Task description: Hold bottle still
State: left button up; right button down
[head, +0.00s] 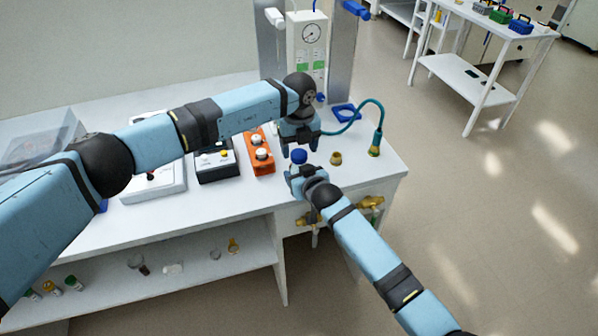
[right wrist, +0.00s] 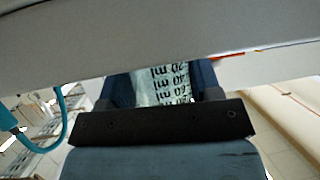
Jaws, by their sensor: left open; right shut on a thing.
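The bottle has a blue cap (head: 299,156), and most of its body is hidden in the head view by my right gripper (head: 298,178). In the right wrist view, the clear bottle body (right wrist: 165,84) with printed ml marks sits between the dark blue fingers of my right gripper, which is shut on it. My left gripper (head: 300,146) is open and points down just above the blue cap. I cannot tell whether its fingertips touch the cap.
An orange device (head: 261,158), a black device (head: 216,165) and a white device stand left on the white bench (head: 245,190). A teal hose (head: 371,105) and a small brass piece (head: 336,158) are right of the bottle. Brass valves (head: 370,202) stick out at the bench front.

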pick_arm(q)
jog(key=shift+f, duration=1.1)
jog(key=c, duration=0.9)
jog(key=o, duration=1)
jog(key=shift+r, duration=0.1)
jog(key=shift+r, duration=2.2)
jog(key=shift+c, duration=0.5)
